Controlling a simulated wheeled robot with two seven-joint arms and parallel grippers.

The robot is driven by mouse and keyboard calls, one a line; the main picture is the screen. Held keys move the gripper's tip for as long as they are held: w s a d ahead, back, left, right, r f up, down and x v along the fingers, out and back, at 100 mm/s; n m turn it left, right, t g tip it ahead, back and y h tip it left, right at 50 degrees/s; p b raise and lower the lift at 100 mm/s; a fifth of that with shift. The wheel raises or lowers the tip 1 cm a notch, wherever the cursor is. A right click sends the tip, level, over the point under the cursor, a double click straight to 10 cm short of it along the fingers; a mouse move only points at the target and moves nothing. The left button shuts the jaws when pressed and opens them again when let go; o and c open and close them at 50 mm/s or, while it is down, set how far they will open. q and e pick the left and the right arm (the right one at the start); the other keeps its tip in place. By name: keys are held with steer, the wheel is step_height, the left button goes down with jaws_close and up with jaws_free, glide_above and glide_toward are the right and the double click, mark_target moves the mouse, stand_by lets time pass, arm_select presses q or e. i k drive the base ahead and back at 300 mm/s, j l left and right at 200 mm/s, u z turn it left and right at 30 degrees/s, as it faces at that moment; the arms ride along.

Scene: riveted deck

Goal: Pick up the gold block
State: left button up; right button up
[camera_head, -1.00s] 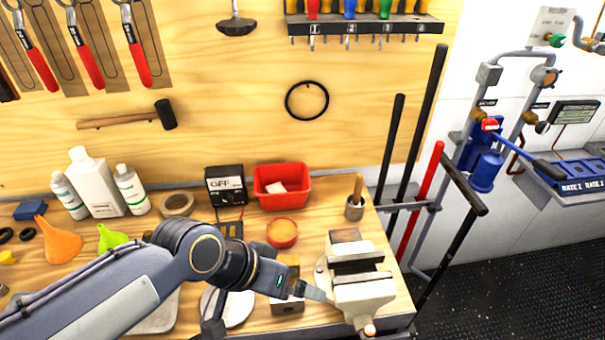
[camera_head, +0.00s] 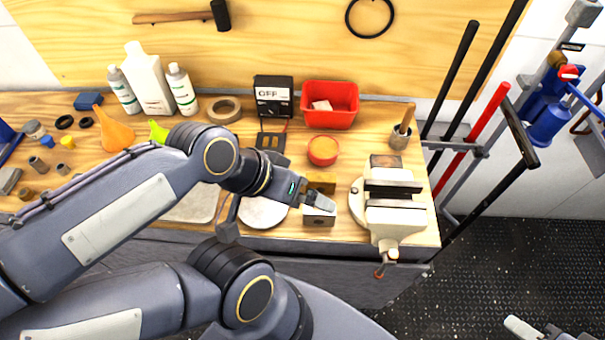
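The gold block (camera_head: 322,178) sits on the wooden workbench, left of the vise, partly hidden behind my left gripper. My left gripper (camera_head: 319,203) reaches in from the left and points right, in front of the gold block in the picture. Its fingers overlap a grey metal block with a dark hole (camera_head: 319,220). I cannot tell whether it touches either block, or how far apart its fingers are. A pale fingertip at the lower right edge looks like my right gripper (camera_head: 522,328), mostly cut off; its opening cannot be judged.
A pale vise (camera_head: 399,220) stands close on the right. Behind are an orange-topped red round container (camera_head: 323,150), a red bin (camera_head: 330,104) and a meter (camera_head: 273,97). A white round plate (camera_head: 262,212) lies left. The bench (camera_head: 345,235) ends just in front.

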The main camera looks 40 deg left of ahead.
mark_target(325, 183)
steer(key=u, duration=1.05)
steer(key=z, duration=0.8)
steer(key=k+j+z, duration=0.1)
steer(key=j+z, duration=0.15)
steer(key=z, duration=0.15)
steer(key=k+j+z, duration=0.1)
steer(key=z, duration=0.3)
steer(key=k+j+z, duration=0.15)
steer(key=z, duration=0.2)
steer(key=k+j, duration=0.45)
steer(key=j, duration=0.1)
